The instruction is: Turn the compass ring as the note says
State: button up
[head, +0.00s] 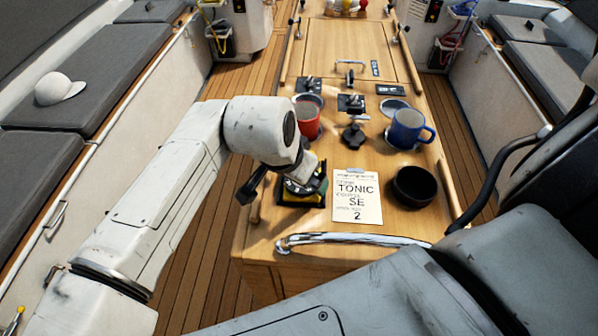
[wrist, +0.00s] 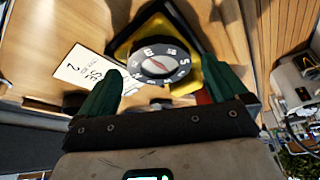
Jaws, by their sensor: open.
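The compass (head: 312,192) has a black and yellow body and sits near the front left of the wooden cockpit table, partly hidden by my arm in the head view. In the wrist view, its round dark ring (wrist: 158,62) with white letters surrounds a pale dial with a reddish needle, in a yellow and black housing. My gripper (wrist: 155,72) is open, with one green finger on each side of the ring; I cannot tell whether they touch it. The note (head: 357,207) lies right of the compass, with "TONIC", "SE" and "2" legible and smaller lines unclear.
A red mug (head: 307,120) and a blue mug (head: 408,128) stand farther back on the table (head: 340,258). A black round dish (head: 415,186) is right of the note. A metal rail (head: 350,240) runs along the front edge. A white cap (head: 58,89) lies on the left bench.

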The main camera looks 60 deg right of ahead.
jog(key=shift+s+d+f, duration=0.1)
jog(key=shift+d+f, duration=0.05)
jog(key=shift+f, duration=0.25)
jog(key=c, duration=1)
jog(key=shift+o, duration=0.2)
jog(key=shift+n, duration=0.3)
jog(key=n+t, duration=0.1)
jog(key=n, duration=0.3)
jog(key=n+t, duration=0.1)
jog(key=n, duration=0.1)
jog(key=shift+s+t, duration=0.3)
jog(key=shift+s, duration=0.05)
jog(key=n, duration=0.2)
jog(key=n+t+y, duration=0.1)
jog(key=n, duration=0.3)
jog(key=shift+s+d+t+y+p, duration=0.2)
jog(key=shift+d+t+y+p, duration=0.05)
jog(key=shift+t+y+p, duration=0.15)
